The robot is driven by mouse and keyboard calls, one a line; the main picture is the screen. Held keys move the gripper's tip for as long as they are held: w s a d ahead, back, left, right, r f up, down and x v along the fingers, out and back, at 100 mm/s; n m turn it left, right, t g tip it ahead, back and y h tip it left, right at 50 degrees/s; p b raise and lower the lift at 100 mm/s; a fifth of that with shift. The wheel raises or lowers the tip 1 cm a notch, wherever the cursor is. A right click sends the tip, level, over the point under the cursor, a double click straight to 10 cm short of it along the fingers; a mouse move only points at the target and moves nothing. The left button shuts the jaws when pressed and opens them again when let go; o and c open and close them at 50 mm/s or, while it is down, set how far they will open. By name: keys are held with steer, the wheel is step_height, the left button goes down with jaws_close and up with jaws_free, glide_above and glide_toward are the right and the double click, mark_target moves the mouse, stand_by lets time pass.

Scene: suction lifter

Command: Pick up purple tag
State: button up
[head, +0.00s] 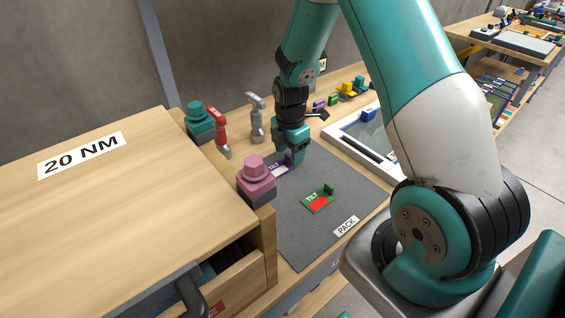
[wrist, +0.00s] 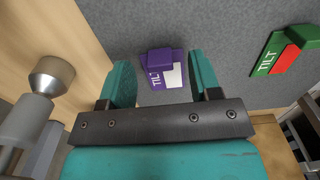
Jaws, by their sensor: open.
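I cannot tell the exact height of the fingertips above the mat.
A green tag (head: 317,201) with a red patch lies nearby on the mat. A pink knob (head: 256,178) on a dark block, a red clamp-like piece (head: 220,132) and a grey one (head: 257,118) stand close by. A white-framed tray (head: 352,154) is to the right.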

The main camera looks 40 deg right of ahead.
step_height(320, 180, down, 2)
steer(key=shift+c, duration=0.2)
steer(key=c, duration=0.9)
steer(key=shift+c, duration=0.2)
